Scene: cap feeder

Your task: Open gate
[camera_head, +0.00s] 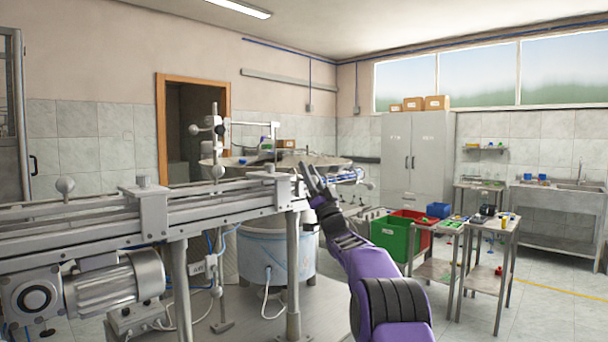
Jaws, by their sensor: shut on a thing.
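My gripper (314,184), on the purple arm, is at the right end of the metal conveyor (221,203), beside a grey end block (283,191). Its dark fingers point up and are shut on a small part there. The fingers hide most of that part, and I cannot tell if it is the gate. No gate stands out clearly in this view, so I cannot tell if it is open or shut. A blue and grey cylindrical part (346,175) shows just right of the fingers.
A round feeder bowl (230,161) lies behind the conveyor, above a light blue drum (262,256). A motor (115,287) hangs at lower left. Green (391,238) and red (412,218) bins and small tables (487,236) stand at right. Floor at far right is clear.

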